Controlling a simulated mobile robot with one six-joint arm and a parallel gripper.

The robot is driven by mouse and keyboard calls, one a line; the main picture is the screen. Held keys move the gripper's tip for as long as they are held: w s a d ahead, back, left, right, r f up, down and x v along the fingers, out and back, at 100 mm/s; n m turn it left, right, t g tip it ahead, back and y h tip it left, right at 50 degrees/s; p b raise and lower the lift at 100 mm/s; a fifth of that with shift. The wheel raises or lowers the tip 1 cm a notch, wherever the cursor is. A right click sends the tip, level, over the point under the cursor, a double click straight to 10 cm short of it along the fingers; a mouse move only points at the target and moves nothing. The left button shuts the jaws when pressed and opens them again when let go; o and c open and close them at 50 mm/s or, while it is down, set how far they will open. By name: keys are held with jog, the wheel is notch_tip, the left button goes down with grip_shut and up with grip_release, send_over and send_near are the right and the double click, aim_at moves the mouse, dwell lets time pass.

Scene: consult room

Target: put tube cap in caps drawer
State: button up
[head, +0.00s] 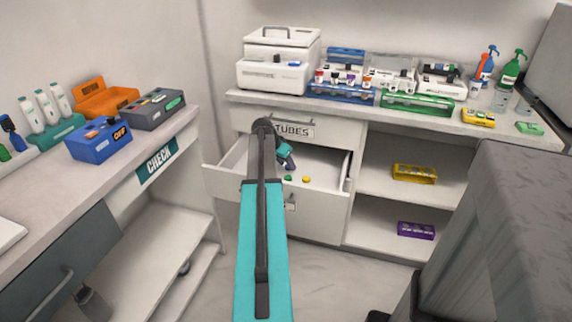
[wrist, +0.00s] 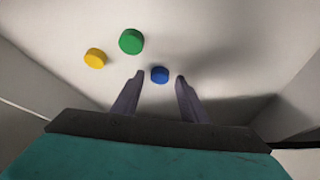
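The open drawer (head: 322,213) below the TUBES drawer holds a green cap (head: 288,178) and a yellow cap (head: 306,179); its own label is mostly hidden by my arm. The wrist view shows the green cap (wrist: 130,41), the yellow cap (wrist: 95,58) and a blue cap (wrist: 159,74) over the pale drawer floor (wrist: 225,45). My gripper (head: 290,165) reaches down into the drawer. Its fingers (wrist: 160,76) are apart, with the blue cap between their tips and a gap on each side. The blue cap is hidden in the head view.
The shut TUBES drawer (head: 270,122) is just above. The back counter (head: 400,108) carries racks, boxes and bottles. Shelves to the right hold a yellow rack (head: 415,174) and a purple rack (head: 416,230). The CHECK counter (head: 60,190) stands at left.

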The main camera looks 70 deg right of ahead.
jog(key=v, duration=1.1)
jog(key=shift+r+p, duration=0.25)
jog(key=shift+p, duration=0.1)
jog(key=shift+a, duration=0.15)
